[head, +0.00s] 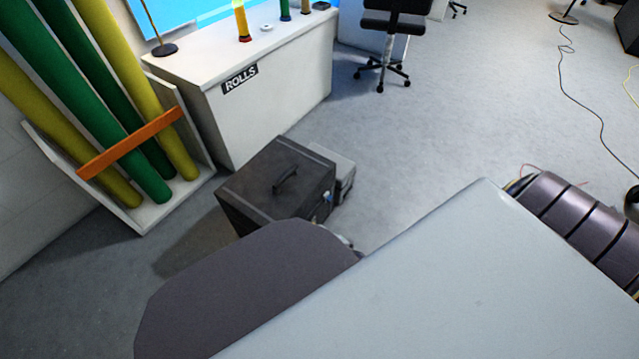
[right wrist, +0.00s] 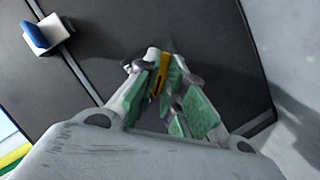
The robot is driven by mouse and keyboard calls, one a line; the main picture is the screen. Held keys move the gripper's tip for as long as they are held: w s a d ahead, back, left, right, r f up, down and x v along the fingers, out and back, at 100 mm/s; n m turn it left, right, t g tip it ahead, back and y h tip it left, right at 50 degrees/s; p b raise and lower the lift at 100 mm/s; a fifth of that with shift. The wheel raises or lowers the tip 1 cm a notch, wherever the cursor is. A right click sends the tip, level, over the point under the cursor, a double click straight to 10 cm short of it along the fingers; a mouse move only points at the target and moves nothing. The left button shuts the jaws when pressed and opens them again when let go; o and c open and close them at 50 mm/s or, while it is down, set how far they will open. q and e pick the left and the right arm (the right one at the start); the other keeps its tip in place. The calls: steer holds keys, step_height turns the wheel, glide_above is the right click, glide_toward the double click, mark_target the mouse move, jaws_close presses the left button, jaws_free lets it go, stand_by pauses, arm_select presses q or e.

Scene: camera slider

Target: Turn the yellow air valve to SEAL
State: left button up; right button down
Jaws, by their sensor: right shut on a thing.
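The yellow air valve (right wrist: 157,82) shows in the right wrist view as a narrow yellow piece against the side of a dark case (right wrist: 90,45). My right gripper (right wrist: 164,72), with green finger pads, is shut on it. Its fingers cover much of the valve, and I cannot read any SEAL marking or tell which way the valve points. The dark case (head: 265,185) also shows in the head view, with a handle on its lid. The valve and right gripper are hidden there behind my own body. My left gripper is not in view.
A blue-and-white latch (right wrist: 43,35) sits on the case's face. A grey box (head: 338,170) stands behind the case. A white counter (head: 265,120) marked ROLLS and a rack of green and yellow rolls (head: 110,110) stand to the left. The carpet to the right is fairly open, with cables (head: 590,90).

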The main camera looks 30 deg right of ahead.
steer(key=shift+s, duration=0.1)
stand_by(0.4)
steer(key=c, duration=1.5)
jaws_free()
steer(key=shift+v, duration=5.95)
